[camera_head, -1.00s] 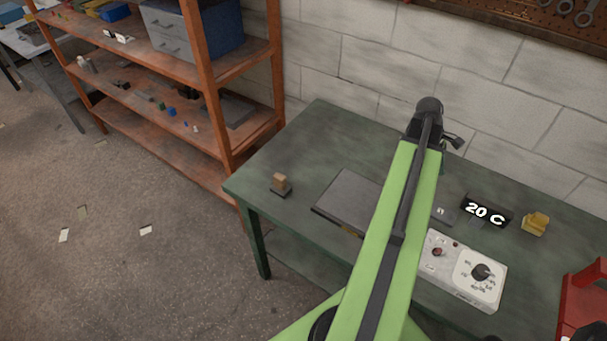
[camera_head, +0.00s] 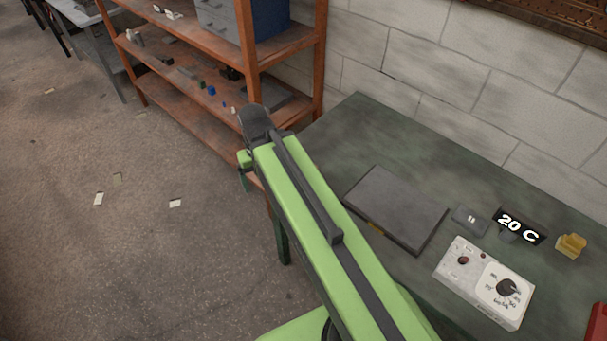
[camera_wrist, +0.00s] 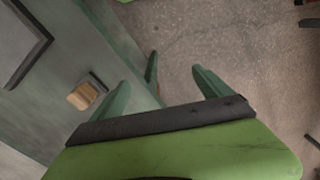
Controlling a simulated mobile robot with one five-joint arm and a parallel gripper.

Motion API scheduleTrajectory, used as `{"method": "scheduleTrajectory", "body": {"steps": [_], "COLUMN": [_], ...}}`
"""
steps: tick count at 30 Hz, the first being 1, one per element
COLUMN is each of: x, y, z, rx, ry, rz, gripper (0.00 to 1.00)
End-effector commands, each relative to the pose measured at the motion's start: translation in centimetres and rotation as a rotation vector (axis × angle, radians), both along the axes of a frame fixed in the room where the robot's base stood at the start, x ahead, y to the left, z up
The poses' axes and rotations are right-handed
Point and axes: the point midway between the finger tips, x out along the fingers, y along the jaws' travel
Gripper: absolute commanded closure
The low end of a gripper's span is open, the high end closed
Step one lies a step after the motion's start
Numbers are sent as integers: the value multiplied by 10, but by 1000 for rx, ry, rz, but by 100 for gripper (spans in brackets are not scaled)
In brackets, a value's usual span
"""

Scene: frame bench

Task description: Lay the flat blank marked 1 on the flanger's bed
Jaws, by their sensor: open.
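My gripper (camera_head: 244,172) is at the far left end of the bench in the head view, near the bench edge. In the wrist view, its two green fingers (camera_wrist: 162,92) are apart with nothing between them, above the floor just off the bench. I cannot pick out a flat blank marked 1 in either view. I cannot tell which thing is the flanger; a red object (camera_head: 598,325) is cut off at the right edge of the head view. A wooden block on a dark base (camera_wrist: 85,95) stands on the bench left of the fingers in the wrist view.
The green bench (camera_head: 345,140) bears a dark flat plate (camera_head: 395,205), a small grey piece (camera_head: 471,219), a "20 C" display (camera_head: 519,226), a yellow block (camera_head: 571,245) and a dial box (camera_head: 485,283). An orange shelf rack (camera_head: 320,60) stands behind, left. Pale scraps lie on the floor.

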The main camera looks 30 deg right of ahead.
Motion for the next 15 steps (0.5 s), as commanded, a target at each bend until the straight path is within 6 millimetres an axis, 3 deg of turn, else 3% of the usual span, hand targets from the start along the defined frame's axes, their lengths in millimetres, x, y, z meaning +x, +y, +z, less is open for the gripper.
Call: {"method": "scheduleTrajectory", "body": {"steps": [4,7,13,15], "x": [0,0,4,7], "y": [-1,-5,-22,-39], "z": [0,0,1,3], "rx": [-1,-1,-74,-111], "ry": [0,2,-4,-16], "rz": [-10,-116,-617,-815], "gripper": [11,11,11,11]}}
